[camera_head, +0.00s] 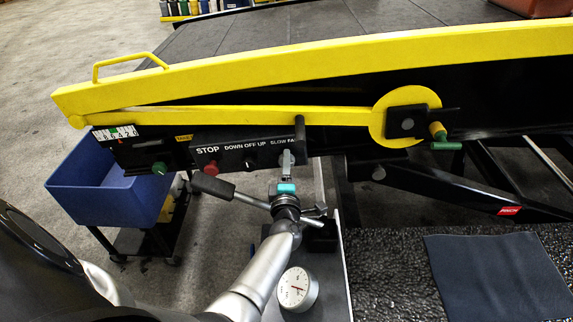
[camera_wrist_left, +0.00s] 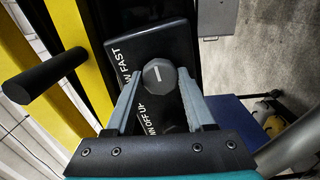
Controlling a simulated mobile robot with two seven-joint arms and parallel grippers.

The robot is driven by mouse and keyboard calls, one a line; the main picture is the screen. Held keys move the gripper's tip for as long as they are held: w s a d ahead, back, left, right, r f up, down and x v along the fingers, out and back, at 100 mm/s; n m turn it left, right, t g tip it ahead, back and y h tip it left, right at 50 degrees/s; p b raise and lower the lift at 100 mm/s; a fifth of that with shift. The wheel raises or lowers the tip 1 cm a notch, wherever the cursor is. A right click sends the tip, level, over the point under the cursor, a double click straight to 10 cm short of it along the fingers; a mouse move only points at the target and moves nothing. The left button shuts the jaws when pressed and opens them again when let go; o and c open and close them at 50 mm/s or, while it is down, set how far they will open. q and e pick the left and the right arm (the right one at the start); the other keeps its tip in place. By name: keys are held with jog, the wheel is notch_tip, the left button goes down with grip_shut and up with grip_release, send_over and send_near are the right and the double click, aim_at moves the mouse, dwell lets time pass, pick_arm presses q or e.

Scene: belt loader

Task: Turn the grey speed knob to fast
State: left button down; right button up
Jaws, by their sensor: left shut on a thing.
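The grey speed knob (camera_wrist_left: 160,78) is a faceted round knob with a white line on its face, mounted on a black control panel (camera_wrist_left: 170,45). In the left wrist view the word FAST is beside it, and SLOW is mostly hidden. My left gripper (camera_head: 287,160) is at the right part of the panel, below the SLOW FAST label, and hides the knob in the head view. In the left wrist view its two fingers are either side of the knob, shut on it. The white line runs roughly up and down that picture. My right gripper is not in view.
A red STOP button (camera_head: 210,167), a black DOWN OFF UP knob (camera_head: 250,163) and a green button (camera_head: 159,169) are left of the gripper. A yellow rail (camera_head: 320,62) runs above. A blue bin (camera_head: 110,188) stands at left; a round gauge (camera_head: 297,289) is below.

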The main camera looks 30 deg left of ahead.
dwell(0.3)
pick_arm(q)
jog(key=shift+c, duration=1.3)
grip_release()
jog(key=shift+s, duration=0.1)
jog(key=p+v, duration=0.3)
jog(key=v, duration=1.2)
jog(key=shift+p, duration=0.35)
